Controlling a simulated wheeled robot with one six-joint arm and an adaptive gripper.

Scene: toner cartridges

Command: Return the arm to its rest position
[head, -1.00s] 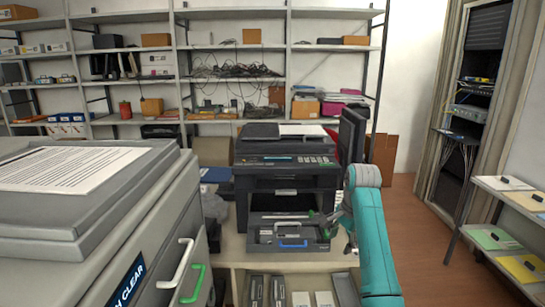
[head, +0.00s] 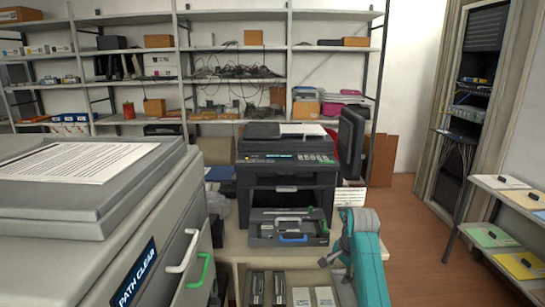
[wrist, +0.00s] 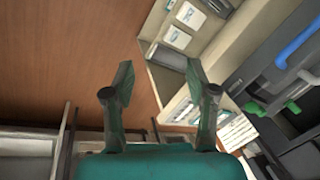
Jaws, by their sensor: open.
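My teal arm (head: 367,262) is folded at the lower right of the head view, to the right of the printer. In the wrist view my gripper (wrist: 160,85) has its two fingers spread wide with nothing between them. Behind the fingers lie the brown floor and an open compartment with boxes. In the head view the gripper end is small and partly hidden at the arm's left side. The black printer (head: 287,180) stands on the table with its front tray (head: 262,236) out, showing a white handle and a blue handle.
A large grey machine (head: 150,225) with white and green handles fills the left. Boxes (head: 300,297) sit in a compartment below the printer table. A side table (head: 512,215) with cartridges stands at right. Open floor (head: 425,225) lies between it and my arm.

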